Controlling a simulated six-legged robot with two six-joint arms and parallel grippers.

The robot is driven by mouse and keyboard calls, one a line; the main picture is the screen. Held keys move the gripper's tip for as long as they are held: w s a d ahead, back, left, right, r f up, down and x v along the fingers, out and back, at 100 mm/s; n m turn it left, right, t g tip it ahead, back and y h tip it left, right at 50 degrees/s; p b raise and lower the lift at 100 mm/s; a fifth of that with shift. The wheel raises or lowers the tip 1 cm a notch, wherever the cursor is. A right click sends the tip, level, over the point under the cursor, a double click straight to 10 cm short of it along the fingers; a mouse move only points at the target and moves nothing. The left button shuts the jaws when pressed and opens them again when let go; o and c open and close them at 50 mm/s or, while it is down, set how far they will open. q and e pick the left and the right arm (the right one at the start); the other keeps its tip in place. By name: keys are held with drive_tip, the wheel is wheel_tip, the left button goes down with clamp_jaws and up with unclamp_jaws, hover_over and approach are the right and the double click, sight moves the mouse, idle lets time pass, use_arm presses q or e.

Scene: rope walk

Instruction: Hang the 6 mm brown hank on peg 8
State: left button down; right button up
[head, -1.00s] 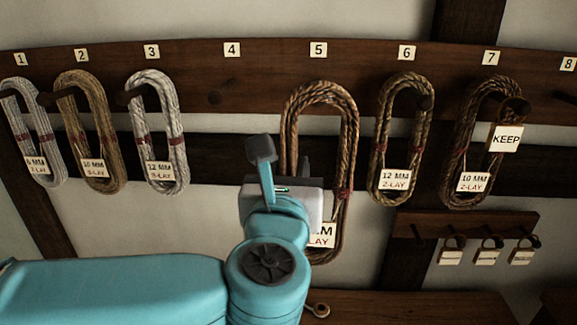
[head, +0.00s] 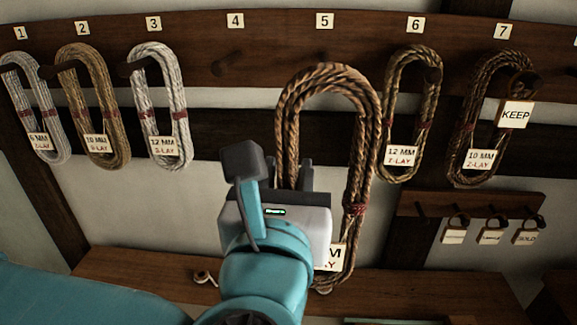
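The brown hank (head: 364,150) hangs upright in front of the rail, larger and nearer than the other hanks, below number plate 5 (head: 325,21). Its label (head: 336,256) is partly covered by my gripper; only an "M" and "AY" show, so its size cannot be read. My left gripper (head: 292,180) is at the hank's left strand and appears shut on it; the finger contact is partly hidden by the gripper body. Peg 8 is at or beyond the right edge and cannot be made out. My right gripper is not in view.
Hanks hang on pegs 1, 2, 3, 6 and 7. Peg 4 (head: 222,68) is bare. The peg 7 hank (head: 463,130) carries a KEEP tag (head: 515,114). A wooden bench (head: 420,292) runs below.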

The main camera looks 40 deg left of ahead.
use_arm(q)
drive_tip(key=b+v, duration=0.1)
drive_tip(key=v, duration=0.5)
drive_tip(key=shift+s+d+b, duration=0.15)
drive_tip(key=shift+s+b, duration=0.05)
drive_tip(key=shift+b, duration=0.2)
idle(0.5)
idle(0.4)
